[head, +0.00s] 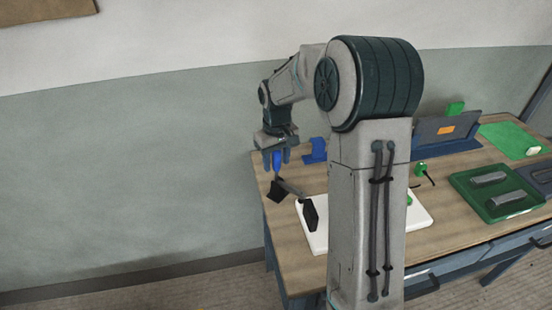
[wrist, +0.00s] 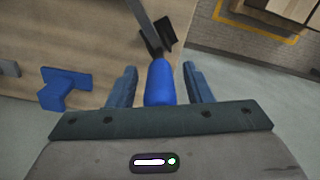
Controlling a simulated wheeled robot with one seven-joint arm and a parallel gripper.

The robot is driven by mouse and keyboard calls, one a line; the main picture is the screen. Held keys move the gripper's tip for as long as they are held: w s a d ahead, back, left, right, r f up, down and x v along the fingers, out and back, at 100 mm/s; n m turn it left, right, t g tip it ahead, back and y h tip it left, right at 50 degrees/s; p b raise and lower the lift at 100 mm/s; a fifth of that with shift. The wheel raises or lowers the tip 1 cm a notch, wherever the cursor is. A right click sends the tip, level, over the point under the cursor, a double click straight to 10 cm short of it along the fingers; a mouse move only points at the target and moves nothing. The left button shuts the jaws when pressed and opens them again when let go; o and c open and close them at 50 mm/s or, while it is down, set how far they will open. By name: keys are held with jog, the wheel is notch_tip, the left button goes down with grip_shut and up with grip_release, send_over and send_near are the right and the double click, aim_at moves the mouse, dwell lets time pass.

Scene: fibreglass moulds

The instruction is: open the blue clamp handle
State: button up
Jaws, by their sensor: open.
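The blue clamp handle (wrist: 160,84) lies between the two fingers of my gripper (wrist: 158,72) in the wrist view, with a gap visible on each side. My gripper is open around it. In the head view the handle (head: 277,160) points up between the fingers of my gripper (head: 276,156). Below the handle are a black clamp piece (head: 277,190) and a grey bar. The bar leads to a black block (head: 310,214) by the white board (head: 318,240). Part of the board is hidden behind my arm.
A blue bracket (head: 316,150) stands on the wooden table (head: 285,262) close to my gripper; it also shows in the wrist view (wrist: 64,90). A green tray (head: 492,212) with grey parts lies to the right. Left of the table is open floor by the wall.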

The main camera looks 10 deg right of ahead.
jog(key=shift+f, duration=0.1)
grip_shut()
